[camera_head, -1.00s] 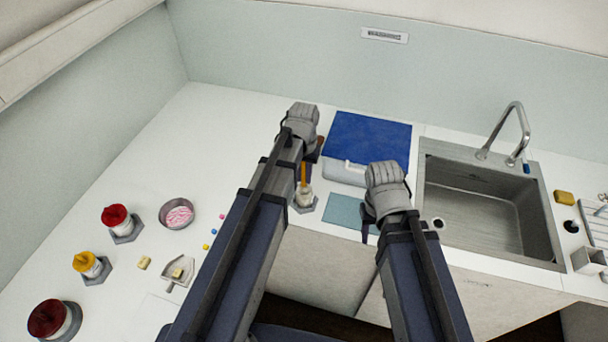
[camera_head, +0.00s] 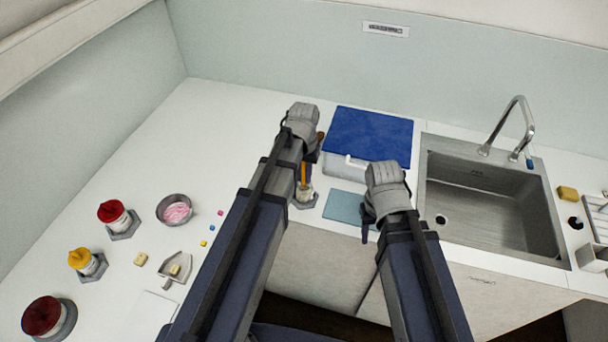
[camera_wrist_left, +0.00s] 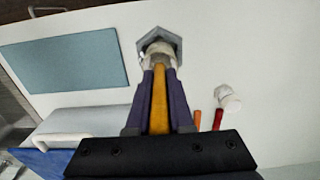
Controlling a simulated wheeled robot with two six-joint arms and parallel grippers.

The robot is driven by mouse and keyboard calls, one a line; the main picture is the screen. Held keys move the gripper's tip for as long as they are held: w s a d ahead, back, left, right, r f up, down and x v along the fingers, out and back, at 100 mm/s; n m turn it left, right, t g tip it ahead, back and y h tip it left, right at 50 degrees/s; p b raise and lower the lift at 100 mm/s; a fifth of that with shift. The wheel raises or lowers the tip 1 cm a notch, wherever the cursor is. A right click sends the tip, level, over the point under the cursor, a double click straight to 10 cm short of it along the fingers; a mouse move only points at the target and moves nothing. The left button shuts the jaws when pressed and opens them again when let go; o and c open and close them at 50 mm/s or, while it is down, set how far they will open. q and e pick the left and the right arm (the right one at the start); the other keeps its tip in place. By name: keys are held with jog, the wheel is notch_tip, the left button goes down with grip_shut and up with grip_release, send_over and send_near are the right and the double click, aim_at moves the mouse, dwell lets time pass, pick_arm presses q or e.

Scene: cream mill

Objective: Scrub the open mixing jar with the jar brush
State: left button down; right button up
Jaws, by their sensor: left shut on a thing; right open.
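My left gripper (camera_head: 304,172) is shut on the yellow-orange handle of the jar brush (camera_wrist_left: 158,100), which stands roughly upright between the fingers in the left wrist view. The handle runs down to the whitish open mixing jar (camera_wrist_left: 158,50), which sits on a grey hexagonal base (camera_wrist_left: 170,38). The brush head is hidden, so I cannot tell how deep it reaches into the jar. The jar also shows under the gripper in the head view (camera_head: 305,192). My right gripper (camera_head: 368,222) is open and empty, at the right edge of the teal mat (camera_head: 344,206).
A case with a blue top (camera_head: 367,135) stands behind the grippers; the sink (camera_head: 490,205) is to the right. Red-lidded (camera_head: 114,214) and yellow-lidded (camera_head: 84,260) jars and a bowl (camera_head: 175,209) stand left. A red handle (camera_wrist_left: 218,119) lies close beside my left gripper.

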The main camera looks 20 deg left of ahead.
pick_arm(q)
jog(key=shift+r+p, duration=0.45)
jog(key=shift+r, duration=0.2)
jog(key=shift+f, duration=0.1)
jog(key=shift+d+f+b, duration=0.65)
jog(key=shift+f+b, duration=0.15)
jog(key=shift+b, duration=0.1)
jog(key=shift+w+a+r+p, duration=0.25)
jog(key=shift+w+r+p, duration=0.3)
jog(key=shift+r+p, duration=0.35)
jog(key=shift+f, duration=0.15)
